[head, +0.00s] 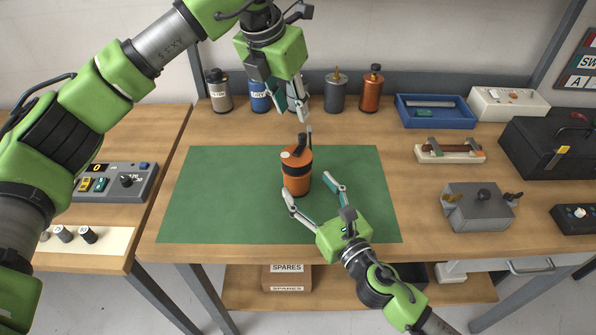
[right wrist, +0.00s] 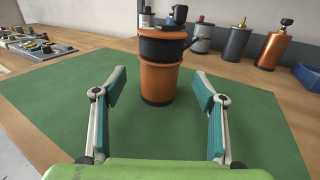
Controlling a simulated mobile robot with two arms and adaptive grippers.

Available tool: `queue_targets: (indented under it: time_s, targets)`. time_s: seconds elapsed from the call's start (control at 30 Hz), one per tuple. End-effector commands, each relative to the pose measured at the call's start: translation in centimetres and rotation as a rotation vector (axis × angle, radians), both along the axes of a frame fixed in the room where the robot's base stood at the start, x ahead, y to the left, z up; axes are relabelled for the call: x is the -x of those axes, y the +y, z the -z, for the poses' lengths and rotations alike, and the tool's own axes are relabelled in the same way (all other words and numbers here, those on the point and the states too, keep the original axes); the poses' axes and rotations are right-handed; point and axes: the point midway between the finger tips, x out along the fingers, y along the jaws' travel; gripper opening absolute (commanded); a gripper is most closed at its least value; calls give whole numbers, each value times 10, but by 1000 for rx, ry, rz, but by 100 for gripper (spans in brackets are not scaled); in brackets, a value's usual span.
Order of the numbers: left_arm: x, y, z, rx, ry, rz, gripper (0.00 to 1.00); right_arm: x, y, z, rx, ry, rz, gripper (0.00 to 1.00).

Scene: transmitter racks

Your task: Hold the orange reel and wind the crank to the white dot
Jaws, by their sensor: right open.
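The orange reel (head: 296,182) stands upright on the green mat (head: 215,195), with a dark band around its upper part. Its dark crank (head: 309,135) sticks up from the top; a small white dot (head: 285,155) shows on the top's left edge. My right gripper (head: 306,184) is open, low over the mat, pointing at the reel. In the right wrist view the reel (right wrist: 160,82) stands centred, just beyond the open fingertips (right wrist: 159,75), touching neither. My left gripper (head: 292,115) hangs above and behind the reel, fingers down, apart and empty.
Several canisters (head: 371,90) line the back of the bench. A blue tray (head: 435,124), a white-based fixture (head: 450,151) and a grey box (head: 480,207) stand to the right. A control box (head: 117,182) sits on the left table. The mat around the reel is clear.

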Motion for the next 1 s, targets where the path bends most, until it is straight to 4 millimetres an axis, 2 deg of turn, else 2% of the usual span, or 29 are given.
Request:
queue_targets:
  time_s: [0.03, 0.2, 0.4, 0.8, 0.87, 1.0]
  targets:
    - [0, 0, 0, 0, 0, 0, 28, -10, 5, -2, 0, -3, 1, 65]
    - [0, 0, 0, 0, 0, 0, 28, -37, 19, -1, -1, 0, 1, 65]
    - [0, 0, 0, 0, 0, 0, 28, -58, 29, 0, -1, 0, 1, 65]
    - [0, 0, 0, 0, 0, 0, 28, -63, 32, 0, 0, 1, 0, 65]
    - [0, 0, 0, 0, 0, 0, 28, -63, 32, 0, 0, 1, 0, 52]
    - [0, 0, 0, 0, 0, 0, 28, -63, 32, 0, 0, 1, 1, 16]
